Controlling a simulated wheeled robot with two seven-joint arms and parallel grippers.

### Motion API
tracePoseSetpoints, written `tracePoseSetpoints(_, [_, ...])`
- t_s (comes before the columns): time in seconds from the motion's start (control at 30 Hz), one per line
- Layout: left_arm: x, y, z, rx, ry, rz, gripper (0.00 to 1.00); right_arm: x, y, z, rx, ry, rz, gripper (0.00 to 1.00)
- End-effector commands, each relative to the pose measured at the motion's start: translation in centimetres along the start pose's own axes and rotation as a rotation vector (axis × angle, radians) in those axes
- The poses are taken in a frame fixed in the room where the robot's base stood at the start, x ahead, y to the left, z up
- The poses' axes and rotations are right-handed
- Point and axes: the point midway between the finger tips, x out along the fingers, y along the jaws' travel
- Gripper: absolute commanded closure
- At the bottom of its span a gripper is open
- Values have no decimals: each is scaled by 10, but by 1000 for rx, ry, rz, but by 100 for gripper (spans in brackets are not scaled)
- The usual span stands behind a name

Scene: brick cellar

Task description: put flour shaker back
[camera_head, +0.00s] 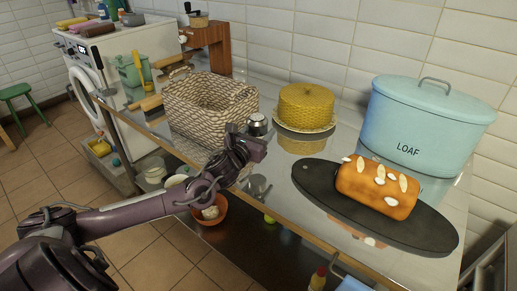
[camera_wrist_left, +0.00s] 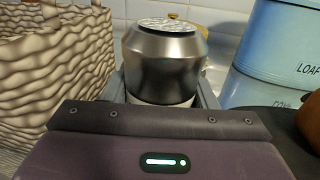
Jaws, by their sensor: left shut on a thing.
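The flour shaker (camera_head: 258,122) is a small silver metal can with a perforated top. It is upright between the woven basket and the yellow cake, over the steel counter. In the left wrist view the shaker (camera_wrist_left: 165,62) fills the space between the fingers, in front of the camera. My left gripper (camera_head: 252,137) reaches in from the lower left and is shut on the shaker. The gripper partly hides its lower part, so I cannot tell whether its base touches the counter. My right gripper is not in view.
A woven basket (camera_head: 205,108) stands close left of the shaker. A yellow cake (camera_head: 306,103) is to its right. A black board (camera_head: 318,181) with a loaf (camera_head: 372,188) lies at the front right, before a blue bin (camera_head: 423,118). A rolling pin (camera_head: 150,103) lies left of the basket.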

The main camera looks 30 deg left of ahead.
Motion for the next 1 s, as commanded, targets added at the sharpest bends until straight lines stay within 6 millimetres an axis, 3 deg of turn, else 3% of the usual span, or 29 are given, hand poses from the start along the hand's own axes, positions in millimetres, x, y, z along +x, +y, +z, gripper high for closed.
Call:
tracePoseSetpoints(0.5, [0,0,-60,-1,-2,0,73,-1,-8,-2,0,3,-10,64])
tracePoseSetpoints(0.9, [0,0,-66,0,-3,-1,73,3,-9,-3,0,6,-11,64])
tracePoseSetpoints(0.93, [0,0,-67,1,-1,-1,46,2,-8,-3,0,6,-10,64])
tracePoseSetpoints(1.0, [0,0,-66,1,-1,-1,37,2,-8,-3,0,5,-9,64])
